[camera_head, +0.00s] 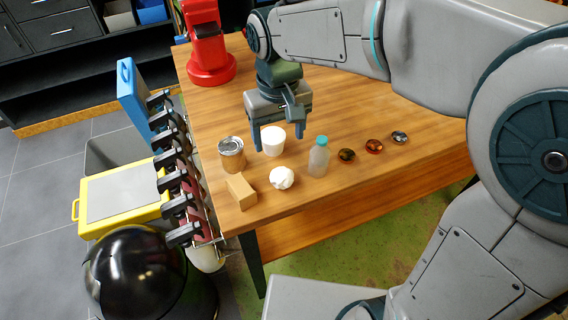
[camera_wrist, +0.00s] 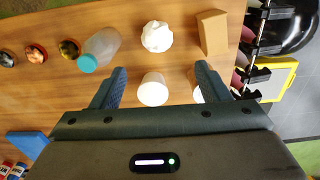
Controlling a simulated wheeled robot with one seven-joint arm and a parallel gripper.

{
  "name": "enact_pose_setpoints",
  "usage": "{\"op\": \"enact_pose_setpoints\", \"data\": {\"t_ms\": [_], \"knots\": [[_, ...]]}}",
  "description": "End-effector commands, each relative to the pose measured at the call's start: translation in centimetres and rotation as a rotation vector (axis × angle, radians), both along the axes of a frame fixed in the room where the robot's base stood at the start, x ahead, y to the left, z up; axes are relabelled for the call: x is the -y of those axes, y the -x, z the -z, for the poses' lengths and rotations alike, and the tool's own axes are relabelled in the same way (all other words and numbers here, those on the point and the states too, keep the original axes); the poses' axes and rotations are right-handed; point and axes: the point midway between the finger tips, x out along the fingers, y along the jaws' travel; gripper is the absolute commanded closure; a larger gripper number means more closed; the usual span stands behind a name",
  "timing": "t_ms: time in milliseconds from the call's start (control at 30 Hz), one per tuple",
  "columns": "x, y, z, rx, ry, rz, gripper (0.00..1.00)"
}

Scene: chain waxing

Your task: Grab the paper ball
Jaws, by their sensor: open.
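The paper ball (camera_head: 281,178) is white and crumpled and lies on the wooden table (camera_head: 330,95) near its front edge. It also shows in the wrist view (camera_wrist: 156,36), ahead of my fingertips. My gripper (camera_head: 277,143) is open and points down above the table, behind the paper ball and apart from it. In the wrist view its two fingers (camera_wrist: 160,82) are spread with nothing held between them. A white cup (camera_head: 273,142) stands near the fingers, and shows between them in the wrist view (camera_wrist: 153,89).
A tin can (camera_head: 231,154) and a cardboard box (camera_head: 241,191) stand left of the ball. A bottle with a teal cap (camera_head: 319,158) stands close on its right. Several small round pieces (camera_head: 374,146) lie farther right. A red machine (camera_head: 208,50) stands at the back left.

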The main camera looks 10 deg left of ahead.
Motion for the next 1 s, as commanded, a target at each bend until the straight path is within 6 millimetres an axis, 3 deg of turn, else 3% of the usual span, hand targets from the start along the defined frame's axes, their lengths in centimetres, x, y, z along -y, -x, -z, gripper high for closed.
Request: {"op": "enact_pose_setpoints", "data": {"t_ms": [400, 633, 1000], "knots": [[0.0, 0.0, 7.3, -0.004, 0.001, -0.002, 0.31], [0.1, 0.0, 8.8, -0.003, 0.002, -0.002, 0.31], [0.5, -0.1, 13.3, -0.002, 0.001, -0.002, 0.31]]}}
